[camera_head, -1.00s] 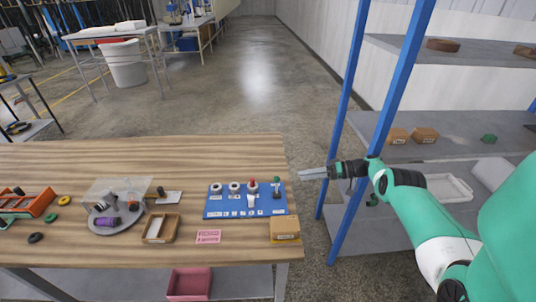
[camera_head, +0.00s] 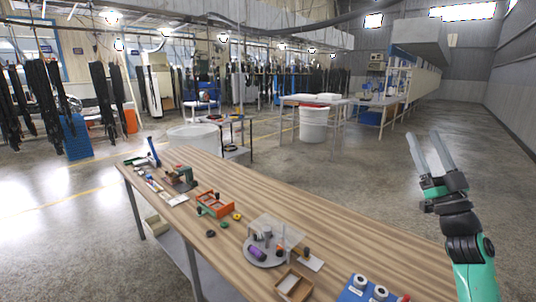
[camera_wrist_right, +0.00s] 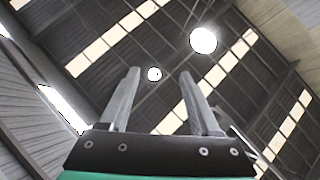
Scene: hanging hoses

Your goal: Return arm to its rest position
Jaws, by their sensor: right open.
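My right arm (camera_head: 470,265) comes up from the lower right of the head view, beside the right end of the wooden table. Its gripper (camera_head: 432,155) points upward and stands above table height, clear of everything. In the right wrist view the two grey fingers (camera_wrist_right: 158,92) are apart, with nothing between them and the ceiling behind. My left gripper is in neither view.
The wooden table (camera_head: 330,235) holds an orange tray (camera_head: 215,203), a round grey stand (camera_head: 266,250), a small wooden box (camera_head: 294,285) and a blue board (camera_head: 360,291). Dark hoses (camera_head: 100,88) hang at the far left. Open floor (camera_head: 400,140) lies behind the table.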

